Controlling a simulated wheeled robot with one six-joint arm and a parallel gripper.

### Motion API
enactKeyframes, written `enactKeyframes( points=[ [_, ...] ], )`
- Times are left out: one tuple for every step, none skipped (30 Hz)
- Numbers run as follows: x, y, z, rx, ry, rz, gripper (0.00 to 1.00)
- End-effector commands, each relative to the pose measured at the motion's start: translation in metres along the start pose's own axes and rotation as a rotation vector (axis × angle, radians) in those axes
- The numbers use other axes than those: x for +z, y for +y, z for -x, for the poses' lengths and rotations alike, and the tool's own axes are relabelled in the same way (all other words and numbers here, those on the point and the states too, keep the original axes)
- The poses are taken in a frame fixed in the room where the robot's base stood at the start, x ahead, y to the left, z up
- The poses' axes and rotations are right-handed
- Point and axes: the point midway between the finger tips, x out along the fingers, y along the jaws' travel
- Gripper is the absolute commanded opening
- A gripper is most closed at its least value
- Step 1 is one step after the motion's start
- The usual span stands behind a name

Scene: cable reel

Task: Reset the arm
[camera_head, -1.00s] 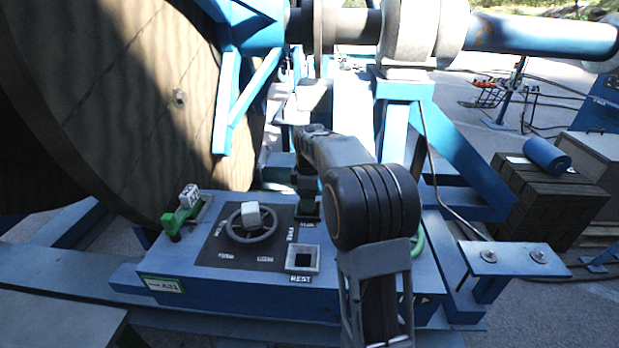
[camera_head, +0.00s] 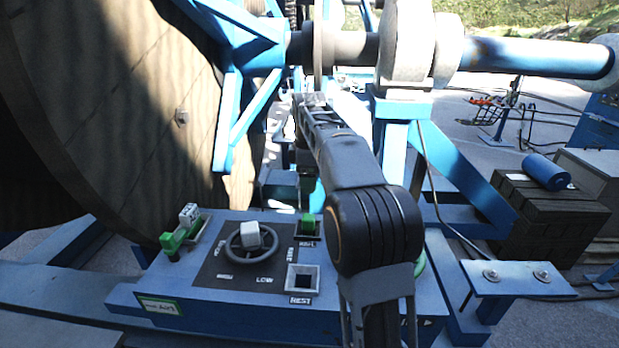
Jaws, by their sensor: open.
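My arm reaches forward over the blue control box (camera_head: 225,303). My gripper (camera_head: 305,172) is small and dark beyond the arm, above the far side of the box. It is open and apart from the panel, with nothing seen in it. A green block (camera_head: 308,222) sits at the panel's far right, below my gripper. A dark handwheel with a pale knob (camera_head: 250,236) is at the panel's middle. The square socket marked REST (camera_head: 302,280) looks empty. My forearm hides the box's right side and most of a green ring (camera_head: 420,262).
A large wooden reel (camera_head: 110,110) fills the left. A green and white fitting (camera_head: 180,232) stands at the panel's left. A bolted blue bracket (camera_head: 518,278) is at right. Crates (camera_head: 550,205) stand farther right.

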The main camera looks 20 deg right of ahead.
Motion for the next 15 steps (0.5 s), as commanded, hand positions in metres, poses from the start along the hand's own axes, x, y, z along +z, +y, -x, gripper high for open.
enactKeyframes(
  points=[
    [0.0, 0.0, -0.0001, 0.0, 0.0, 0.0, 0.68],
    [0.0, 0.0, -0.0001, 0.0, 0.0, 0.0, 0.68],
    [-0.0001, 0.0, -0.0002, 0.0, 0.0, 0.0, 0.68],
    [-0.0001, 0.0001, -0.0002, 0.0, 0.0, 0.0, 0.68],
    [-0.0001, 0.0001, -0.0002, 0.0, 0.0, 0.0, 0.68],
    [-0.0001, 0.0001, -0.0002, 0.0, 0.0, 0.0, 0.68],
    [-0.0001, 0.0001, -0.0002, 0.0, 0.0, 0.0, 0.68],
    [-0.0001, 0.0001, -0.0002, 0.0, 0.0, -0.001, 0.68],
    [-0.0001, 0.0001, -0.0002, 0.001, 0.0, -0.006, 0.68],
    [-0.0001, 0.0001, -0.0002, 0.001, 0.0, -0.015, 0.68],
    [-0.0002, 0.0005, -0.0002, 0.003, 0.001, -0.031, 0.68],
    [-0.0007, 0.002, -0.0002, 0.011, 0.004, -0.06, 0.68],
    [-0.0012, 0.0039, -0.0002, 0.022, 0.007, -0.09, 0.68],
    [-0.0018, 0.006, -0.0008, 0.033, 0.012, -0.126, 0.68],
    [-0.0026, 0.0087, -0.006, 0.043, 0.017, -0.186, 0.68]
  ],
)
